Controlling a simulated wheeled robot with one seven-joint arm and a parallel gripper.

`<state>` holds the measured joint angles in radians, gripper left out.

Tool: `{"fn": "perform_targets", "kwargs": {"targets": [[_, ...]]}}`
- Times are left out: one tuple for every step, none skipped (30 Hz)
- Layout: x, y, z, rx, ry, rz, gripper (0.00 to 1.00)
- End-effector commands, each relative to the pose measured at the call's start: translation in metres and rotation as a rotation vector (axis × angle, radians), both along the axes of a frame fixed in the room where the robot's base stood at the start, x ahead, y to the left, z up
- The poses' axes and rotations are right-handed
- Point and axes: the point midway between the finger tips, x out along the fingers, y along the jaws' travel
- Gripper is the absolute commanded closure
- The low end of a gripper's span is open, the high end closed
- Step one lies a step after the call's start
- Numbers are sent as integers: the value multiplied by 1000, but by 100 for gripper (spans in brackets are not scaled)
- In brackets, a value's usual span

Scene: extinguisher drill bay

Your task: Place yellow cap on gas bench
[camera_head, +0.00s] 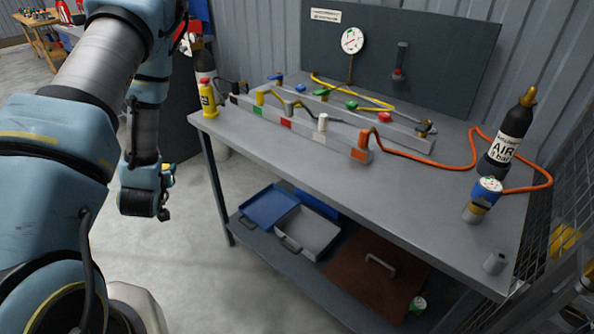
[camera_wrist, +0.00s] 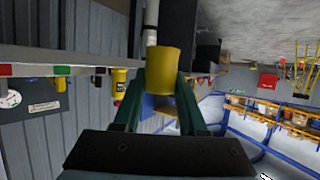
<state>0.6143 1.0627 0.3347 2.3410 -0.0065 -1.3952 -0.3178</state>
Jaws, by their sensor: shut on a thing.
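In the wrist view, which is upside down, my gripper (camera_wrist: 162,82) is shut on the yellow cap (camera_wrist: 163,65), a plain yellow cylinder between two dark green fingers. In the head view my arm hangs at the left, over open floor beside the gas bench (camera_head: 420,205), and I cannot make out the cap or fingers there. The grey bench top stands to the right of my arm. Its edge (camera_wrist: 80,58) also shows in the wrist view. The cap is clear of the bench top. A pale post shows beyond the cap; I cannot tell whether they touch.
A yellow bottle (camera_head: 207,100) stands on the bench's near left corner. A rail with coloured valves (camera_head: 290,123), an orange hose (camera_head: 420,160) and a black air cylinder (camera_head: 508,140) take up the back and right. The front of the top is mostly bare. Trays (camera_head: 305,235) lie on the lower shelf.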

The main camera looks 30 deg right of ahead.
Motion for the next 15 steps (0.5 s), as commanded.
{"fn": "perform_targets", "kwargs": {"targets": [[-2, -35, -4, -8, -7, -75, 100], [-4, -53, -1, -8, -9, -118, 100], [-8, -77, 2, -8, -9, -180, 100], [-12, -95, 5, -8, -10, -227, 100], [-16, -113, 9, -8, -10, -274, 100], [-24, -136, 14, -7, -11, -343, 100], [-30, -153, 19, -7, -12, -392, 100], [-36, -170, 24, -6, -12, -443, 100], [-46, -192, 31, -6, -14, -513, 100], [-54, -207, 37, -6, -14, -568, 100], [-63, -222, 43, -6, -15, -620, 100], [-76, -242, 51, -5, -16, -693, 100], [-86, -256, 57, -4, -17, -749, 100], [-97, -269, 64, -4, -17, -802, 100], [-112, -286, 72, -2, -18, -875, 100]]}}
